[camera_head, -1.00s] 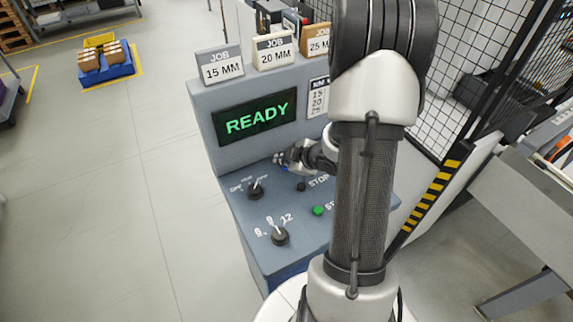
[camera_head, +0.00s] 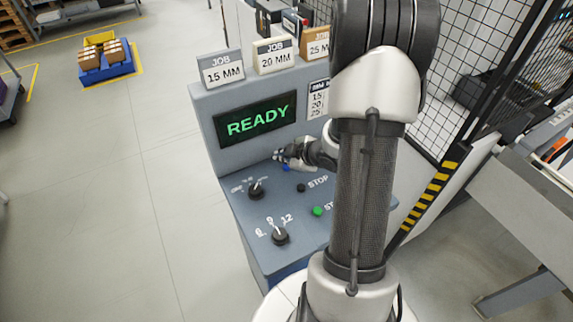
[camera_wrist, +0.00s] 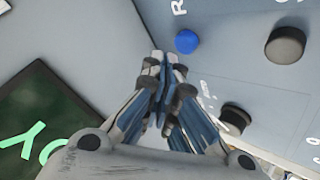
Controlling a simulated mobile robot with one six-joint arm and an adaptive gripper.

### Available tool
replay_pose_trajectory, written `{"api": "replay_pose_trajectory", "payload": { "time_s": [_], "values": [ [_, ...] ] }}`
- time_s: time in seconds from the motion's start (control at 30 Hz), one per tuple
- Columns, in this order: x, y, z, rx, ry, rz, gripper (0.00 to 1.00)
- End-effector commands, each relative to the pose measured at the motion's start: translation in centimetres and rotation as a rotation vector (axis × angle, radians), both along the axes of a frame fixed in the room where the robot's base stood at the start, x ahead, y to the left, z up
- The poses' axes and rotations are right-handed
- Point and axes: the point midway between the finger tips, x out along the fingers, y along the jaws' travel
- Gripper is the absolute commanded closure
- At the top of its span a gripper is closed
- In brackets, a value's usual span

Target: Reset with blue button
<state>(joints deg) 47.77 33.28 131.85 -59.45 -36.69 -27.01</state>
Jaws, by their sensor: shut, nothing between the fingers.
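The blue button (camera_head: 286,168) sits near the back edge of the console's sloped panel, just in front of the gripper in the head view. My gripper (camera_head: 277,156) is over the back of the panel, below the screen. In the wrist view my gripper (camera_wrist: 164,56) has its fingers together and empty. The fingertips appear apart from the button; their exact height over the panel is hard to tell.
The console screen (camera_head: 254,118) reads READY. A black STOP button (camera_head: 301,188), a green button (camera_head: 318,211) and two dark knobs, one (camera_head: 256,190) behind the other (camera_head: 280,236), are on the panel. Job cards (camera_head: 221,68) stand on top. A mesh fence (camera_head: 455,75) is at right.

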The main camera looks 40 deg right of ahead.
Motion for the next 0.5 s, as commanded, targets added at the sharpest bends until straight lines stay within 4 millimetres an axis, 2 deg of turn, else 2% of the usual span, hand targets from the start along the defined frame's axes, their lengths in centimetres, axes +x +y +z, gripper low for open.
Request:
{"api": "replay_pose_trajectory", "payload": {
  "time_s": [0.3, 0.5],
  "values": [
    [0.0, 0.0, 3.5, -0.001, -0.001, -0.001, 1.0],
    [0.0, 0.0, 4.9, -0.001, -0.001, -0.001, 1.0]
  ]
}}
